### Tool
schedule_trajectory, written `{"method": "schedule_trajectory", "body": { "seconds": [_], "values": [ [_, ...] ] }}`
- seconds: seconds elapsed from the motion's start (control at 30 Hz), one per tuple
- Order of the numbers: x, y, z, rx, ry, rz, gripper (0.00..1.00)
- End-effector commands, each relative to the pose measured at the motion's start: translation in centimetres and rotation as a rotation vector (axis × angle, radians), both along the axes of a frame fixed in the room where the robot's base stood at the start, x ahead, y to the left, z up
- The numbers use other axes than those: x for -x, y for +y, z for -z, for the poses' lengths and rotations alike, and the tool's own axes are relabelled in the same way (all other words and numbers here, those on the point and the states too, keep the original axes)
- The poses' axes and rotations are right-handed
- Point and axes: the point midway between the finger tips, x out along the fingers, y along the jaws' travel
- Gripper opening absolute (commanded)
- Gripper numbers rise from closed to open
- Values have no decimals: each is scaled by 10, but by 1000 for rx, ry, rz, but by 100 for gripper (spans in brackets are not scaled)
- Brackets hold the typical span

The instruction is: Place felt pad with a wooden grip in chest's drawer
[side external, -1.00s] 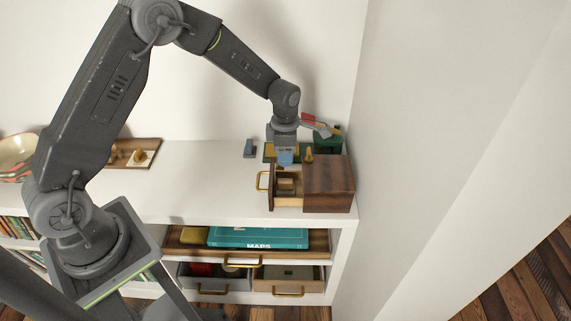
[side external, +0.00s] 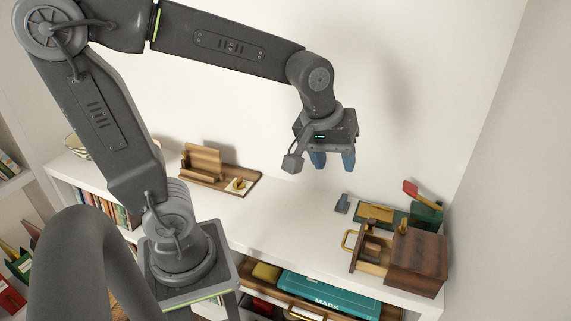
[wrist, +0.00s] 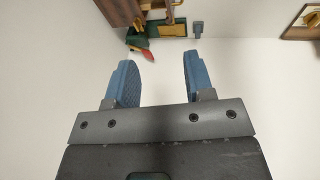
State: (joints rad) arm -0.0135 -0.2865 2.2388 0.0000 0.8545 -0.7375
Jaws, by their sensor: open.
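The small dark wooden chest (side external: 420,262) stands at the right end of the white shelf top. Its drawer (side external: 353,262) is pulled out to the left, with a brass handle (side external: 348,240). A small brown block, which looks like the felt pad with a wooden grip (side external: 372,249), sits inside the drawer; its felt side cannot be made out. My gripper (side external: 334,160) is open and empty, high above the shelf top and left of the chest. In the wrist view its blue fingers (wrist: 157,62) are apart with nothing between them, and the chest (wrist: 118,10) is partly cut off.
Behind the chest are a green tray with a yellow piece (side external: 377,212) and a green box with a red-ended item (side external: 425,212). A small grey thing (side external: 343,203) stands left of them. A wooden organizer (side external: 205,165) sits further left. The shelf top between is clear.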

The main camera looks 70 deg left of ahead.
Motion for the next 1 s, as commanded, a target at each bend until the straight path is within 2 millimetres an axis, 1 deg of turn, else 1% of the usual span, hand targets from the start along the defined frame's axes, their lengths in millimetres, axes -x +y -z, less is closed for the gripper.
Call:
{"method": "schedule_trajectory", "body": {
  "seconds": [0.03, 0.1, 0.2, 0.33, 0.4, 0.5, 1.0],
  "values": [
    [19, -1, -8, -40, -35, 110, 48],
    [42, -2, -13, -102, -68, 268, 48],
    [68, -3, -15, -183, -105, 454, 48],
    [90, -4, -14, -259, -136, 614, 48],
    [95, -4, -13, -283, -144, 661, 48],
    [98, -4, -12, -297, -147, 690, 48],
    [98, -4, -13, -298, -148, 690, 48]
  ]
}}
